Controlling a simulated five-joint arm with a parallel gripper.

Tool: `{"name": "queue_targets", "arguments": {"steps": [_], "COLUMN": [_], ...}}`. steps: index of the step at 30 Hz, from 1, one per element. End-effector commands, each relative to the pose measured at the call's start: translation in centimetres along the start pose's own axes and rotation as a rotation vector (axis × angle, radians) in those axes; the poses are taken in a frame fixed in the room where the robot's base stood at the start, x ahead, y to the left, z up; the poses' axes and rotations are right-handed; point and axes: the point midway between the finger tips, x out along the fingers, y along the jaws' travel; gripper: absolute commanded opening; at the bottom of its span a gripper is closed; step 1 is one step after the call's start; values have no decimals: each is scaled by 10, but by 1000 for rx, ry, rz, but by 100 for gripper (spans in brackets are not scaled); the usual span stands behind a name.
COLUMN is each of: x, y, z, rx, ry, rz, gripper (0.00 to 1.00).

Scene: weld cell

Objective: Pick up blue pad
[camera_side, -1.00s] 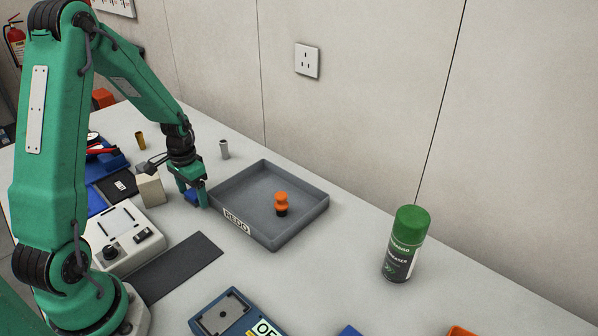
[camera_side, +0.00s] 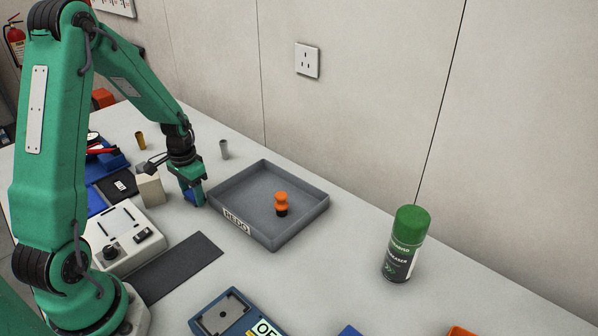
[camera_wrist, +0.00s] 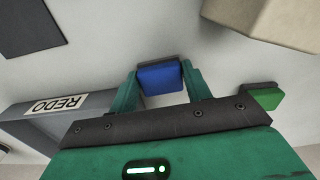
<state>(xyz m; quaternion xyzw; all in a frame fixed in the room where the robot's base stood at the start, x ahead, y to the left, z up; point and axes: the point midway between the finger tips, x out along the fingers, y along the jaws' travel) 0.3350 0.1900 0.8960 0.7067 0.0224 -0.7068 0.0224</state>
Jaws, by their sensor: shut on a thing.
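The blue pad (camera_wrist: 161,78) is held between the two green fingers of my gripper (camera_wrist: 163,84) in the wrist view. A dark strip shows along its far edge. In the side view my gripper (camera_side: 193,195) points down at the table just left of the grey tray, shut on the blue pad (camera_side: 190,196), which is partly hidden by a finger. I cannot tell whether the pad touches the table.
The grey REDO tray (camera_side: 272,243) holds an orange and black piece (camera_side: 281,203). A beige block (camera_side: 150,189) stands left of my gripper. A green-capped can (camera_side: 404,245) stands to the right. The table between tray and can is clear.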

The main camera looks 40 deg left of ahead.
Motion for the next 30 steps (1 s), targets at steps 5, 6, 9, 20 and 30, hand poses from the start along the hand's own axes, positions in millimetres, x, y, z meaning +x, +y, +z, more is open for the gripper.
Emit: {"name": "queue_targets", "arguments": {"steps": [5,6,9,20,30], "x": [-5,-8,-15,-56,-91], "y": [0,0,0,26,85], "z": [0,0,-1,2,7], "rx": [0,0,0,6,6], "ry": [1,2,3,3,3], "rz": [-1,-1,-1,-1,-1], "gripper": [27,27,27,27,27]}}
